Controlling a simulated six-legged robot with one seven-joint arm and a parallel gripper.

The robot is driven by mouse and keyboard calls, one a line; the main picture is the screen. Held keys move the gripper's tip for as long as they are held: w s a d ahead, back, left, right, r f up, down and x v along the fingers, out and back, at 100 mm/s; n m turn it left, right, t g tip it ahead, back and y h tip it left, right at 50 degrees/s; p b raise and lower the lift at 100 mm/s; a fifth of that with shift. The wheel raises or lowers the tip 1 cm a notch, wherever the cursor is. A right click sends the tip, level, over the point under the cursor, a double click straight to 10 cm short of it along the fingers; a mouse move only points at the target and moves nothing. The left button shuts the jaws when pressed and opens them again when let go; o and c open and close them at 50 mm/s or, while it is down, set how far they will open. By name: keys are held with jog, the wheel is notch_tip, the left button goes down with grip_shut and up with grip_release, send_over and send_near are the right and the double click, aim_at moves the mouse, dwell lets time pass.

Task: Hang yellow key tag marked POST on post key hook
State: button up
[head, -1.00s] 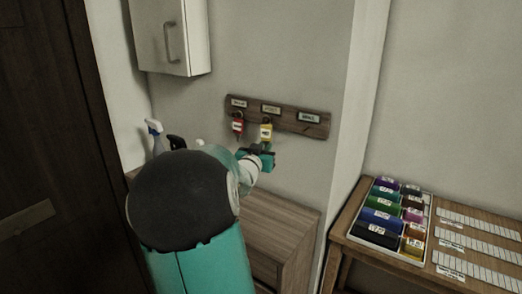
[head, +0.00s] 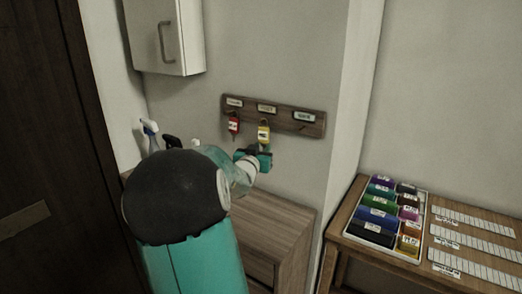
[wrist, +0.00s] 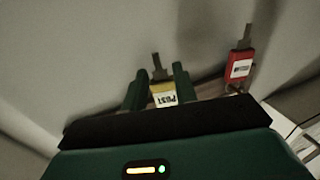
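The yellow key tag marked POST (head: 263,135) is upright just in front of the key board (head: 290,121), under its middle label. In the wrist view the tag (wrist: 163,96) appears upside down, between my two green fingers, with a grey key beyond it. My gripper (head: 254,158) is just below the tag in the head view. In the wrist view my gripper's fingers (wrist: 160,88) are close together, one along each side of the tag, and appear shut on it. The post hook is too small to make out, and I cannot tell whether the tag's ring is on it.
A red key tag (head: 233,123) hangs at the board's left place; the right place holds no tag. A white cabinet (head: 165,35) is above left. A wooden chest (head: 265,225) stands below. A spray bottle (head: 150,137) is at left. A table with a tray (head: 424,240) is at right.

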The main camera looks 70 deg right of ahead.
jog(key=shift+o, duration=1.1)
jog(key=s+a, duration=0.1)
jog(key=a, duration=1.2)
jog(key=shift+s+a, duration=0.2)
jog(key=shift+a, duration=0.2)
